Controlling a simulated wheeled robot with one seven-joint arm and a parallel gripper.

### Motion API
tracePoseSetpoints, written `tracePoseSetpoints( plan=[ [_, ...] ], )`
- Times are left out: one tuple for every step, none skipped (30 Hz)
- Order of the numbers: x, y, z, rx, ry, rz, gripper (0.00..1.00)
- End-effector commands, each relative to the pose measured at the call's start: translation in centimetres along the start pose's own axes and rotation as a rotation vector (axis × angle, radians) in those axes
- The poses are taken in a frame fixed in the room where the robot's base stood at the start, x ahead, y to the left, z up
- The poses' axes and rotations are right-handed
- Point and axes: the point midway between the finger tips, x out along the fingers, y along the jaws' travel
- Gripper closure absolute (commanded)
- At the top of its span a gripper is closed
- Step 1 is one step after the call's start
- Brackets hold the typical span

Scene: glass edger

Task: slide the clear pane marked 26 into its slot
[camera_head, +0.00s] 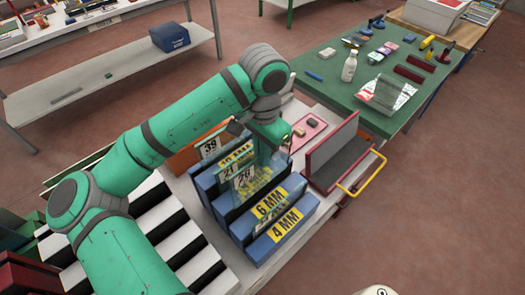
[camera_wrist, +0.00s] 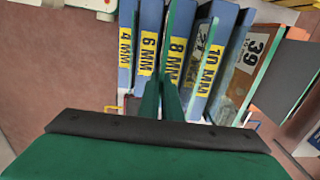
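The clear pane marked 26 (camera_head: 244,179) stands upright at the blue slotted rack (camera_head: 289,226), behind the 6 MM divider. My gripper (camera_head: 268,150) is at its upper part, partly hidden by my own wrist. In the wrist view my gripper (camera_wrist: 172,88) has its fingers together on the pane's green edge (camera_wrist: 180,30), seen nearly edge-on. That edge lies between the 6 MM label (camera_wrist: 148,54) and the 8 MM label (camera_wrist: 175,60). How deep the pane sits is hidden. Pane 21 (camera_head: 227,172) and pane 39 (camera_head: 210,147) stand farther back in the rack.
A red-sided holder with a yellow handle (camera_head: 361,182) stands right of the rack. A red tray (camera_head: 307,131) lies behind it. The green table (camera_head: 340,92) holds a white bottle (camera_head: 349,67) and tools. Black and white slats (camera_head: 160,213) lie left of the rack.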

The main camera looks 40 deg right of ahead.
Motion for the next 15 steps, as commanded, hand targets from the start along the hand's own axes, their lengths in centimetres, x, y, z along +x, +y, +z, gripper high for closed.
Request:
tracePoseSetpoints(
  plan=[
    [0.4, 0.0, 0.0, 0.0, 0.001, 0.001, 1.0],
    [0.6, 0.1, 0.0, 0.001, 0.001, 0.001, 1.0],
    [0.9, 0.1, 0.0, 0.001, 0.001, 0.001, 1.0],
    [1.2, 0.1, 0.0, 0.001, 0.001, 0.001, 1.0],
    [1.4, 0.1, 0.0, 0.001, 0.001, 0.001, 1.0],
    [1.8, 0.1, -0.1, 0.002, 0.001, 0.001, 1.0],
    [2.0, 0.1, -0.1, 0.002, 0.0, 0.001, 1.0],
    [2.3, 0.1, -0.1, 0.002, 0.0, 0.002, 1.0],
    [2.6, 0.1, -0.1, 0.002, 0.0, 0.001, 1.0],
    [2.8, 0.1, -0.1, 0.002, 0.0, 0.001, 1.0],
    [3.0, 0.1, -0.1, 0.001, 0.001, 0.0, 1.0],
    [3.4, 0.1, -0.1, 0.001, 0.001, 0.001, 1.0],
    [3.6, 0.2, -0.1, 0.002, 0.0, 0.001, 1.0],
    [3.9, 0.2, -0.1, 0.002, 0.0, 0.002, 1.0],
    [4.2, 0.2, -0.1, 0.002, 0.0, 0.001, 1.0]
  ],
)
